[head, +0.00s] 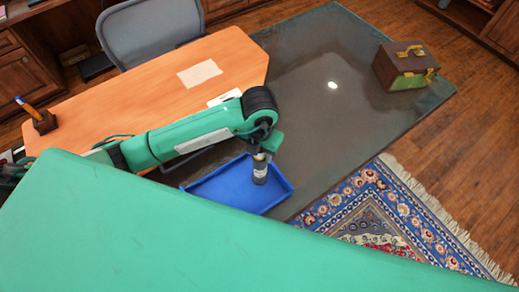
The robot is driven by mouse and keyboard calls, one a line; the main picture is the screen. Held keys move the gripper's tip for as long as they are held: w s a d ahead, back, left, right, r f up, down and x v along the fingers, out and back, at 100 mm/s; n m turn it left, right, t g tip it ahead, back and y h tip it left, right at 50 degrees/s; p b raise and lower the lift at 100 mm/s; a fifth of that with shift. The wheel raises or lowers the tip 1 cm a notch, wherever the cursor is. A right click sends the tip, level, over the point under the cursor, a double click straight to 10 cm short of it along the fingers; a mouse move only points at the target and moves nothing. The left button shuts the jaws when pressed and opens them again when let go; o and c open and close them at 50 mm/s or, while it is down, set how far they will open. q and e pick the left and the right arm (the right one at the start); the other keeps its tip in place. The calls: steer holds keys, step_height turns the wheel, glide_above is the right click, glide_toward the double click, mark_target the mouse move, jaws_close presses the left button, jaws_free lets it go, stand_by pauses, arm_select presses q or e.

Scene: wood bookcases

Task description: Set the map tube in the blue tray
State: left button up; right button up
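The blue tray (222,188) lies on the dark glass-like part of the desk, near its front edge. My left arm comes in from the left, and its wrist end hangs down over the right part of the tray. My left gripper (260,180) is small and seen from above; I cannot tell whether its fingers are open or shut. A short dark and pale cylinder shows there, and I cannot tell whether it is part of my wrist or something held. I cannot make out the map tube for sure. My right gripper is not in view.
A brown and green box (403,72) with brass-coloured fittings stands at the desk's far right corner. A paper sheet (199,73) and a pen holder (44,122) are on the orange wood part. A grey chair (150,35) stands behind; a patterned rug (385,215) lies in front.

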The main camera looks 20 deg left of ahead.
arm_select(q)
steer(key=o, duration=0.3)
steer(key=shift+r, duration=0.15)
steer(key=shift+r, duration=0.2)
step_height(320, 180, up, 9)
steer(key=shift+r+b, duration=0.1)
steer(key=shift+b, duration=0.5)
steer(key=shift+r, duration=1.25)
